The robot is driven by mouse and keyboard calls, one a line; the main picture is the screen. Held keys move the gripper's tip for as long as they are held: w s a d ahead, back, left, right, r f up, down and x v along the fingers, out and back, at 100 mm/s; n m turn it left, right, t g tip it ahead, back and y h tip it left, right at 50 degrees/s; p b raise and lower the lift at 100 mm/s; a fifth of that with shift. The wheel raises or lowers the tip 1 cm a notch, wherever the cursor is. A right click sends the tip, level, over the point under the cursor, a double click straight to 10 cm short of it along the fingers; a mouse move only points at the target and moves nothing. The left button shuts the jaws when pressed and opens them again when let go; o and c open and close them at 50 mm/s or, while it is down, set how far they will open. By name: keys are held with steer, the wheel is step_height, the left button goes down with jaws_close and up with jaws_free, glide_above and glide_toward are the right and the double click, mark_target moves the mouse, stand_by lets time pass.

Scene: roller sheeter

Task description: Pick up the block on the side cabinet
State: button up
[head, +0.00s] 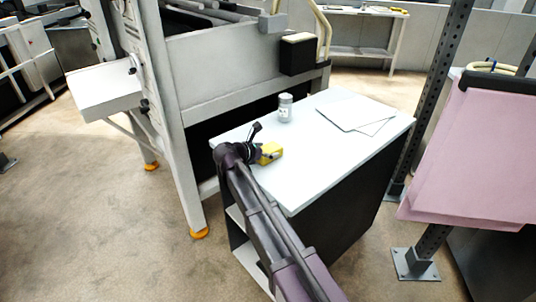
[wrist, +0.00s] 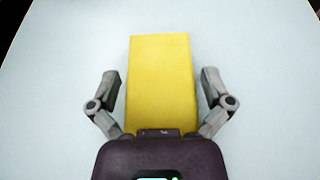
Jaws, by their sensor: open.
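A yellow block (head: 270,151) lies on the white top of the side cabinet (head: 330,165), near its left front part. In the wrist view the block (wrist: 160,80) is a long yellow shape running away from my gripper (wrist: 160,88). The gripper's two grey fingers are open, one on each side of the block, with a visible gap on both sides. In the head view my gripper (head: 258,146) is at the block, and my wrist hides part of it. The wrist view does not clearly show how high the fingers are above the top.
A grey capped jar (head: 285,107) stands behind the block on the cabinet top. Papers (head: 355,112) lie to its right. A large machine frame (head: 180,120) stands at the left, and pink sheeting (head: 475,155) hangs at the right. The front right of the top is clear.

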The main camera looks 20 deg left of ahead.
stand_by(0.3)
steer(key=c, duration=1.1)
steer(key=shift+r, duration=0.25)
step_height(320, 180, up, 4)
steer(key=p, duration=0.4)
steer(key=shift+f, duration=0.2)
steer(key=s+a+p, duration=0.1)
steer(key=s+a, duration=0.7)
steer(key=s, duration=0.5)
steer(key=shift+s+r, duration=0.4)
steer(key=shift+r, duration=0.05)
